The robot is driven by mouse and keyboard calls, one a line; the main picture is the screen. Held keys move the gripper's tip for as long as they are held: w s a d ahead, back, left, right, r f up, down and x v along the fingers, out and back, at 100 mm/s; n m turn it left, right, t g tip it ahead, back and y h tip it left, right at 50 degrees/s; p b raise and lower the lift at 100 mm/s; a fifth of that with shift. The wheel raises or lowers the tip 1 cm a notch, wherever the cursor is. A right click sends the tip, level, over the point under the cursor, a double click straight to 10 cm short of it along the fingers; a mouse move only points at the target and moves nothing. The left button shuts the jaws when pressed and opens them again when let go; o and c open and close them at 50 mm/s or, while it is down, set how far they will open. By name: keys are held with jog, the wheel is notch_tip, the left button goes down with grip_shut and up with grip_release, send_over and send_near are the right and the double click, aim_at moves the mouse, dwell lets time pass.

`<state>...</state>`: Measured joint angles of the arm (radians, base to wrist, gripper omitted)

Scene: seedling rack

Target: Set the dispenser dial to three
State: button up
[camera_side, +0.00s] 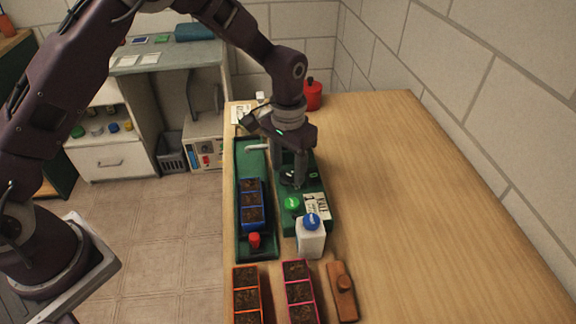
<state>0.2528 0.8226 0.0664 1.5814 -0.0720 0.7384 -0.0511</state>
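The green dispenser (316,188) stands on the wooden bench, with a green button (292,203) and a white printed card (317,206) near its front. A dark round part that looks like the dial (287,178) shows on its top. Its marks are too small to read. My gripper (291,181) points down over the dispenser, with its fingertips at or just above the dial. The fingers partly cover the dial, and I cannot tell whether they touch or grip it.
A green tray (243,218) on the left holds a blue seedling pot strip (252,205) and a red-capped piece (254,240). A white bottle with a blue cap (311,238) stands before the dispenser. Orange (235,290) and pink (287,296) strips sit nearer. The bench's right side is clear.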

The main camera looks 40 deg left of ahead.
aim_at(288, 172)
notch_tip(288, 172, up, 7)
jog(key=shift+r, duration=0.1)
dwell(0.3)
jog(key=s+a+r+t, duration=0.2)
jog(key=s+a+r, duration=0.1)
jog(key=s+r, duration=0.45)
jog(key=s+a+r+t, duration=0.1)
jog(key=s+a+r, duration=0.3)
jog(key=s+r, duration=0.4)
jog(key=s+a+n+t, duration=0.1)
jog(key=s+a+t, duration=0.1)
jog(key=s, duration=1.1)
jog(key=shift+a+t, duration=0.25)
jog(key=shift+t, duration=0.05)
